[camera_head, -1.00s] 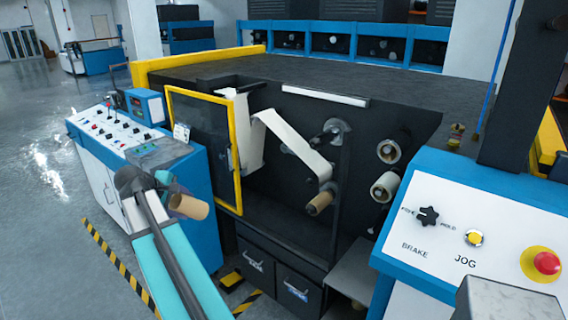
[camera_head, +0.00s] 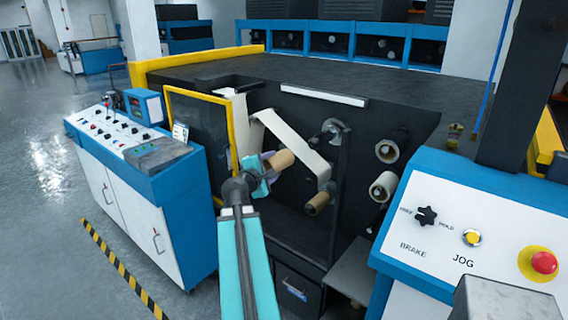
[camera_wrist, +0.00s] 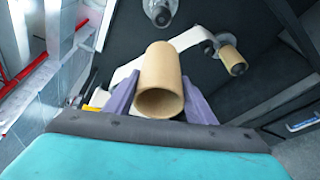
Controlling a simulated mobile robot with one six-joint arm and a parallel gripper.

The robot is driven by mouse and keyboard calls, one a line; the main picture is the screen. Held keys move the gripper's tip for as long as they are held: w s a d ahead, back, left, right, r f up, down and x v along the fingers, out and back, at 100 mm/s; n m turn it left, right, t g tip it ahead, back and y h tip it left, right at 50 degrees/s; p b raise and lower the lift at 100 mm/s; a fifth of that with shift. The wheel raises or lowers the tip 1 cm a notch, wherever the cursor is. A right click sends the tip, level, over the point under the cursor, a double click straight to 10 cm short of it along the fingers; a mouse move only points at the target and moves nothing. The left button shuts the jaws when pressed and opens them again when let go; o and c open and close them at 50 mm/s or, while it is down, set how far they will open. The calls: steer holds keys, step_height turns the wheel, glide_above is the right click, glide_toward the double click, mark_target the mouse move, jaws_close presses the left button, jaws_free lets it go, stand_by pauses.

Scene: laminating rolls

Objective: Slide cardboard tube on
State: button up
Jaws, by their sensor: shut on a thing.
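My gripper (camera_wrist: 160,108) is shut on a brown cardboard tube (camera_wrist: 158,72), with a purple finger on each side of it. The tube's open end faces the wrist camera. In the head view the held tube (camera_head: 280,160) is in front of the machine's dark front, near the white web (camera_head: 295,145). A bare spindle with a round hub (camera_head: 333,130) stands out to the right of the held tube, apart from it; the hub also shows at the top of the wrist view (camera_wrist: 160,10). Another brown core (camera_head: 318,203) sits on a lower spindle, where the web ends.
A yellow-framed door (camera_head: 232,140) stands open left of the arm. Two rolls (camera_head: 384,186) stick out at the right. A blue console with a JOG button (camera_head: 472,238) is at the front right. A control desk (camera_head: 140,150) stands at the left.

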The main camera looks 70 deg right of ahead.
mark_target(287, 159)
steer(key=shift+h, duration=0.4)
steer(key=s, duration=0.1)
steer(key=s+d, duration=0.1)
steer(key=s+d+r, duration=0.1)
steer(key=shift+s, duration=0.35)
steer(key=shift+d, duration=0.3)
steer(key=shift+s+d+p, duration=0.6)
steer(key=shift+s+d, duration=0.3)
steer(key=shift+d, duration=2.6)
steer(key=shift+s+d+p, duration=0.6)
steer(key=shift+s+d, duration=0.35)
steer(key=shift+d, duration=2.5)
steer(key=shift+s+d+p, duration=0.6)
steer(key=shift+s+d, duration=0.3)
steer(key=shift+d, duration=2.6)
steer(key=o, duration=1.1)
steer(key=shift+o, duration=0.2)
steer(key=shift+a, duration=0.1)
